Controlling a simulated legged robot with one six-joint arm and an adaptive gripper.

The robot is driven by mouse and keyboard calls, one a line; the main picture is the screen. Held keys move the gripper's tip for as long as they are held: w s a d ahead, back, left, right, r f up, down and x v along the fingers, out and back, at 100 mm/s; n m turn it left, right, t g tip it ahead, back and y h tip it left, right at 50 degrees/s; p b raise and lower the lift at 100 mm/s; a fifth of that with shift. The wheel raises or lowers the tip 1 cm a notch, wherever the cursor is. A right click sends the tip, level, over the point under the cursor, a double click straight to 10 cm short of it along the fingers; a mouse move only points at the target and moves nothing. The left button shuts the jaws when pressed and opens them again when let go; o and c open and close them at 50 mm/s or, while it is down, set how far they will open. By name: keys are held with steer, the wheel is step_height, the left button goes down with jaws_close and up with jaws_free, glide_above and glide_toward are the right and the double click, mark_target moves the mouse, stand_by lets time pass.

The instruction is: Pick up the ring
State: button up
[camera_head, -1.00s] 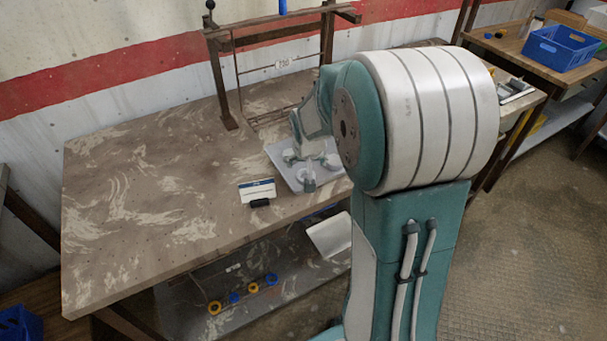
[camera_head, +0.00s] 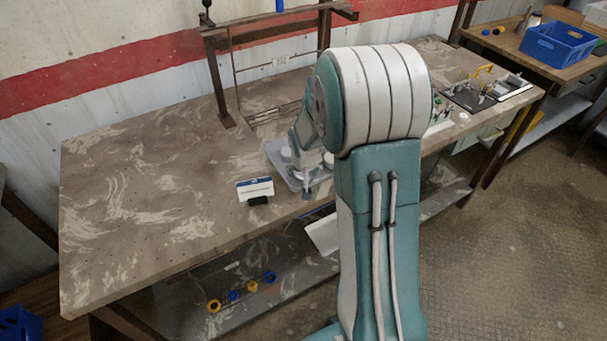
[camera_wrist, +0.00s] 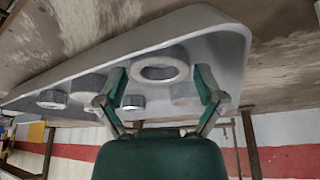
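A pale grey ring (camera_wrist: 160,68) lies in a grey tray (camera_wrist: 225,50) in the wrist view, its hole facing up. My gripper (camera_wrist: 161,82) is open and empty, one green finger toward each side of the ring. The ring is between or just beyond the fingertips; I cannot tell the exact gap or whether they touch. In the head view the tray (camera_head: 273,149) stands on the table, partly hidden by my arm. I cannot pick out the ring there.
Several other round grey pieces (camera_wrist: 52,98) sit in the tray. A small white-and-blue card (camera_head: 255,188) stands left of the tray on the table (camera_head: 130,200). A brown rack frame (camera_head: 218,90) rises behind. The table's left half is mostly clear.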

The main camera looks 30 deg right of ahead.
steer(key=c, duration=0.4)
steer(key=shift+o, duration=0.2)
